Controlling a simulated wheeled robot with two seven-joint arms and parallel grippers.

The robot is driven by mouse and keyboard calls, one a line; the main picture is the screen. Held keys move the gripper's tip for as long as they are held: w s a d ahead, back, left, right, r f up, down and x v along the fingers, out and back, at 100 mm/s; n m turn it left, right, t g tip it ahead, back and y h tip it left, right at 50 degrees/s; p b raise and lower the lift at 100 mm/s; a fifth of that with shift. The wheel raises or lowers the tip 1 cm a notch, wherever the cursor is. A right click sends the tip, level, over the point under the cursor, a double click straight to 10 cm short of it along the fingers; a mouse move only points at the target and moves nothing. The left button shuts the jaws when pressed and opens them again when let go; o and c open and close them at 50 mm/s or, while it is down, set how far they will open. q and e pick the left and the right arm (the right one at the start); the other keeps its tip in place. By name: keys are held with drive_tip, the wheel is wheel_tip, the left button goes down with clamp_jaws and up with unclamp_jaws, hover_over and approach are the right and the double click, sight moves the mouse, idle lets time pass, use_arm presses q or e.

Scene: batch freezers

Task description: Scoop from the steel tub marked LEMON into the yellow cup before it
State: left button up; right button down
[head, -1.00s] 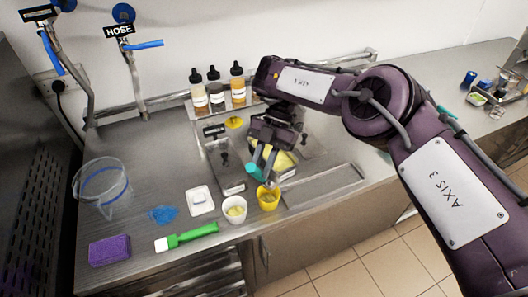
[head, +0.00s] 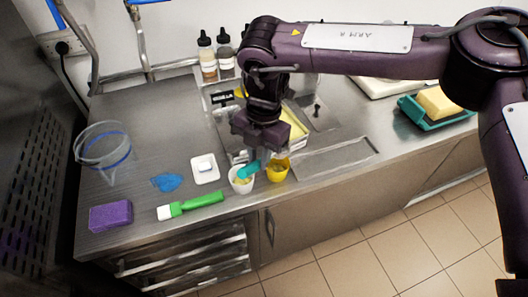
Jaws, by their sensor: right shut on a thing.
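My right gripper (head: 256,158) points down above the front of the counter, shut on a teal-handled scoop (head: 247,169). The teal handle sticks out to the left, over the white cup (head: 240,182); the scoop's bowl is hidden. The yellow cup (head: 278,174) stands upright just right of the gripper, with something pale yellow showing inside. A steel tub with yellow contents (head: 298,138) is set in the counter behind the yellow cup, partly hidden by my gripper; no LEMON label is readable on it. My left gripper is not in view.
A green-handled brush (head: 200,202), purple sponge (head: 110,216), blue cloth (head: 167,182), white dish (head: 205,169) and clear jug (head: 104,150) are at left. Dropper bottles (head: 207,57) stand behind. A steel lid (head: 318,113) lies right of the tub. A teal tray (head: 420,119) holds a yellow block.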

sight(250, 166)
drive_tip(key=f+t+h+b, duration=0.1)
drive_tip(key=s+a+f+t+b, duration=0.1)
drive_tip(key=b, duration=0.1)
drive_tip(key=s+f+t+h+b, duration=0.1)
drive_tip(key=t, duration=0.1)
drive_tip(key=shift+s+a+f+h+b, duration=0.1)
drive_tip(key=shift+s+a+h+b, duration=0.05)
drive_tip(key=shift+a+h+b, duration=0.2)
drive_tip(key=shift+d+r+p, duration=0.1)
drive_tip(key=shift+r+p, duration=0.2)
drive_tip(key=shift+r, duration=0.25)
